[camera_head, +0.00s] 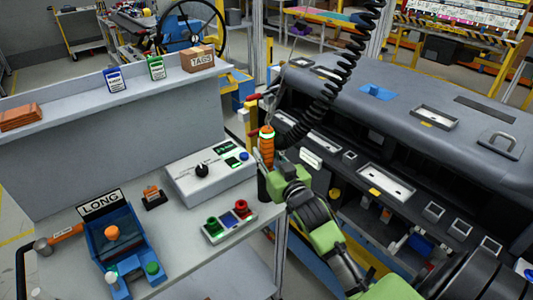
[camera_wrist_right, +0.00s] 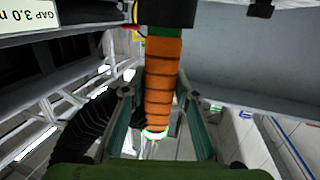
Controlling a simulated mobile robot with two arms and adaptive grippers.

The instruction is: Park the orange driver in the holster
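The orange driver (camera_head: 267,151) stands upright at the bench's right edge, with a glowing green ring at its top. Its ribbed orange grip (camera_wrist_right: 162,80) fills the middle of the right wrist view. Below it in the head view is a dark cylindrical holster (camera_head: 263,187); a black sleeve (camera_wrist_right: 167,12) surrounds the driver's lower end in the wrist view. How deep the driver sits is hidden. My right gripper (camera_wrist_right: 158,93) has a finger on each side of the grip, with visible gaps; it also shows in the head view (camera_head: 280,172). My left gripper is out of view.
A grey control box (camera_head: 210,178) and a button panel (camera_head: 229,222) stand close left of the driver. A blue fixture (camera_head: 126,250) is farther left. A black coiled cable (camera_head: 335,70) hangs above the driver. The dashboard (camera_head: 420,110) lies to the right.

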